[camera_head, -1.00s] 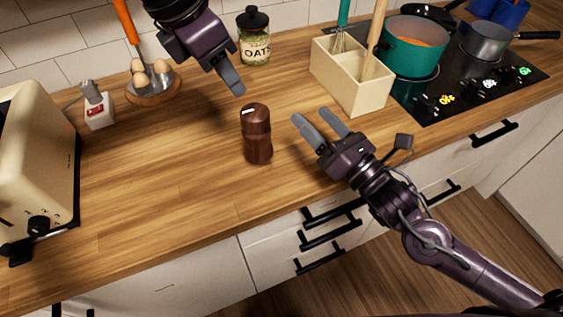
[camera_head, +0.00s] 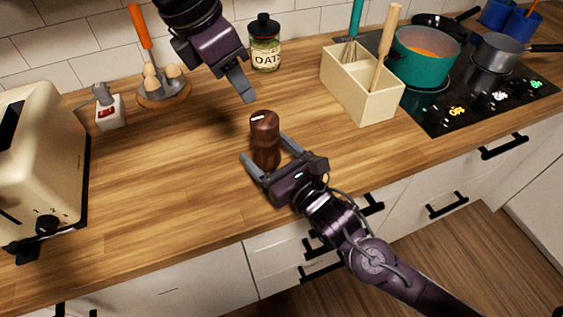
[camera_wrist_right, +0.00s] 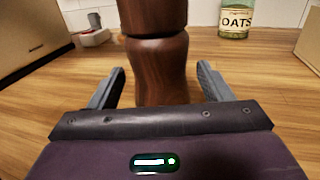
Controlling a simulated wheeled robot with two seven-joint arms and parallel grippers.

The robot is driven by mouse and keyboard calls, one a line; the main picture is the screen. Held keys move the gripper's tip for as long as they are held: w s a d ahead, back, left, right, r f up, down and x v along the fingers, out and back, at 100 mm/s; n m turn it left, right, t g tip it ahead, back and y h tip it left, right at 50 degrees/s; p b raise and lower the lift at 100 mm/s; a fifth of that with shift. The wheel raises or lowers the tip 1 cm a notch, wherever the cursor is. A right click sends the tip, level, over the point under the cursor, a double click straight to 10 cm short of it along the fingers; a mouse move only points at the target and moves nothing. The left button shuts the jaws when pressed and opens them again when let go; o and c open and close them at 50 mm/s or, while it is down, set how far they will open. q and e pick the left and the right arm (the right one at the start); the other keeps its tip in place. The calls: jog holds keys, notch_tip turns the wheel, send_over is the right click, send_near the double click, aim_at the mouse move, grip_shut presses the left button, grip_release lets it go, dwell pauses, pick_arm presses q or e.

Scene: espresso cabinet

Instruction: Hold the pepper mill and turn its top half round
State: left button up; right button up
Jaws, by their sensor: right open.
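The dark brown wooden pepper mill (camera_head: 265,142) stands upright on the wooden counter. My right gripper (camera_head: 266,146) is open low around the mill, with one finger on each side of it. In the right wrist view the mill's lower half (camera_wrist_right: 162,70) stands between the two open fingers (camera_wrist_right: 160,82), with visible gaps on both sides; the mill's top is cut off there. My left gripper (camera_head: 248,97) hangs above and behind the mill, clear of it. Its fingers overlap in this view, so its opening does not show.
An oats jar (camera_head: 265,48) stands behind, near the wall. A cream utensil box (camera_head: 366,103) is to the right, beside the hob with a teal pot (camera_head: 421,62). An egg holder (camera_head: 165,95) and a toaster (camera_head: 45,165) are left. The counter left of the mill is clear.

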jog(key=shift+x, duration=0.75)
